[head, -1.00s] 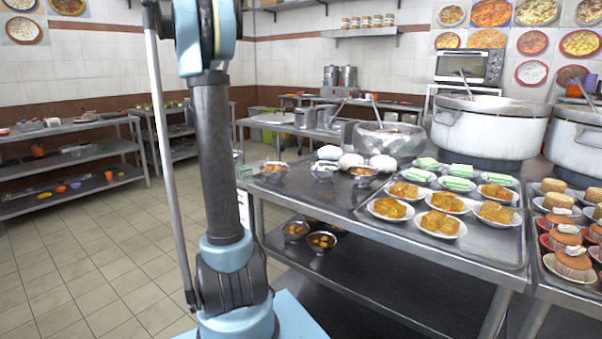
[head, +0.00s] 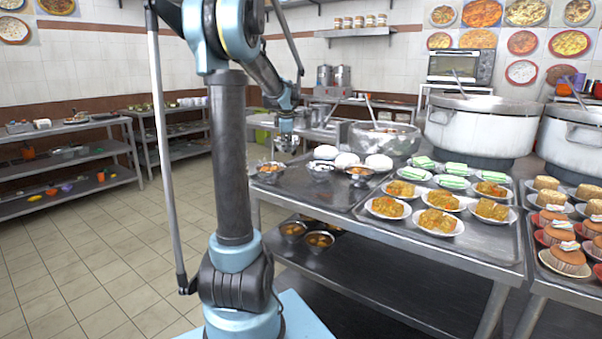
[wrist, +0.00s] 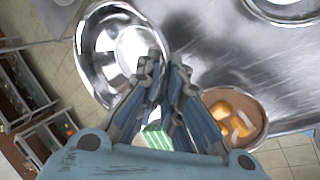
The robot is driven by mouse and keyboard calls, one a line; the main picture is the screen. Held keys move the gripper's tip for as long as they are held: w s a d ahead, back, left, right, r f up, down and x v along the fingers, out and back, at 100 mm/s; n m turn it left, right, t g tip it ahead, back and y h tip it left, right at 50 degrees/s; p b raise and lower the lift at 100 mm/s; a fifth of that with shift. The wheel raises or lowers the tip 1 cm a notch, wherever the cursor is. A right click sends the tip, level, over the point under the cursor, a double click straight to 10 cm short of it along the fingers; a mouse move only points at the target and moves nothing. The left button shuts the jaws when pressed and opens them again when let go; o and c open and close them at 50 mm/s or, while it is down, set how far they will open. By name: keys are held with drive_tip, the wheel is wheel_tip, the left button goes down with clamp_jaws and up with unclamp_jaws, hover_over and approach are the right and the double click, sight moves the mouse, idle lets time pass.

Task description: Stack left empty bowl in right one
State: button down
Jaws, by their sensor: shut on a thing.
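A shiny steel bowl (wrist: 118,48), empty, is at the upper left of the wrist view, partly over floor and partly over the steel table. My gripper (wrist: 166,72) is shut on its near rim. Another steel bowl (wrist: 285,14) stands on the table, cut off by the wrist view's top edge. It seems to be the bowl (head: 320,172) in the head view; its inside is unclear.
A bowl of orange food (head: 270,173) sits near the table's left end, right of my fingers in the wrist view (wrist: 238,116). White rounds (head: 346,159), a brown-filled bowl (head: 359,175), a large pot (head: 385,138) and a tray of plates (head: 370,222) are close by.

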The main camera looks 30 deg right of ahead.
drive_tip(key=shift+n, duration=0.3)
drive_tip(key=s+d, duration=0.1)
drive_tip(key=d, duration=0.1)
drive_tip(key=s+d+r, duration=0.1)
drive_tip(key=s+d, duration=0.1)
drive_tip(key=shift+s+d+r, duration=0.1)
drive_tip(key=shift+d+r, duration=0.1)
drive_tip(key=shift+d, duration=0.15)
drive_tip(key=shift+f, duration=4.85)
drive_tip(key=shift+f, duration=0.1)
drive_tip(key=c, duration=1.7)
unclamp_jaws()
